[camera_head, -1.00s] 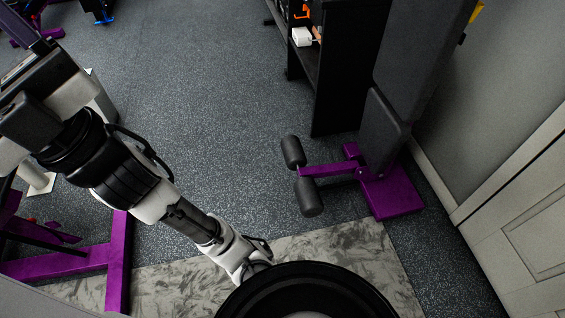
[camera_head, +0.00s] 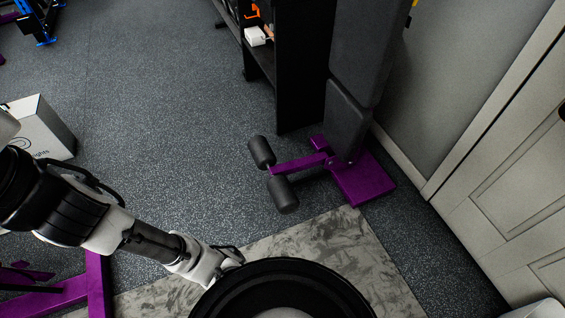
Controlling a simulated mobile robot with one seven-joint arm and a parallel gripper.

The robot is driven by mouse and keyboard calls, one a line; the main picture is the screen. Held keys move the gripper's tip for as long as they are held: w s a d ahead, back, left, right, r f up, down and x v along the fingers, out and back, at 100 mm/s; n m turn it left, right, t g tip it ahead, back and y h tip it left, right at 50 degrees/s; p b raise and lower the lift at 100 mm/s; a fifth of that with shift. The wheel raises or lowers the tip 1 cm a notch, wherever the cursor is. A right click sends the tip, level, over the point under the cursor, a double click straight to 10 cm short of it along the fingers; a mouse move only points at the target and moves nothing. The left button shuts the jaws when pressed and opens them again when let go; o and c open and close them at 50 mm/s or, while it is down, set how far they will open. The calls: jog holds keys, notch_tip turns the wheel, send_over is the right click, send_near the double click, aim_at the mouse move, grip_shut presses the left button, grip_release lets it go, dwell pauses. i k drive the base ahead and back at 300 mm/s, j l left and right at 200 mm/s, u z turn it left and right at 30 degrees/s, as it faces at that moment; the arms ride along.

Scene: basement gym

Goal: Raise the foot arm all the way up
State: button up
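The foot arm (camera_head: 298,164) is a purple bar with two dark foam rollers, one (camera_head: 262,152) behind and one (camera_head: 283,195) in front. It sticks out to the left, low over the floor, from the purple base (camera_head: 362,180) of a bench with dark grey pads (camera_head: 345,122). My gripper (camera_head: 232,256) is at the lower middle, nearer to me than the foot arm and apart from it. Its fingers are small and partly hidden near the black round rim, so I cannot tell whether they are open.
A black shelf unit (camera_head: 305,75) stands behind the foot arm, with a white box (camera_head: 256,36) on it. A white carton (camera_head: 38,125) is at left. Purple equipment (camera_head: 98,285) is at lower left. A panelled door (camera_head: 510,200) is at right. The floor left of the rollers is clear.

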aim_at(284, 197)
jog(key=z, duration=0.85)
jog(key=i+l+z, duration=0.15)
jog(key=z, duration=0.15)
jog(key=i+l+z, duration=0.1)
jog(key=i+z, duration=0.2)
jog(key=i+l, duration=0.1)
jog(key=i, duration=0.35)
jog(key=i+l, duration=0.15)
jog(key=i, duration=0.25)
jog(key=i+j, duration=0.1)
jog(key=j, duration=0.3)
jog(key=i+j, duration=0.1)
jog(key=j, duration=0.25)
jog(key=i+j, duration=0.1)
jog(key=j, duration=0.3)
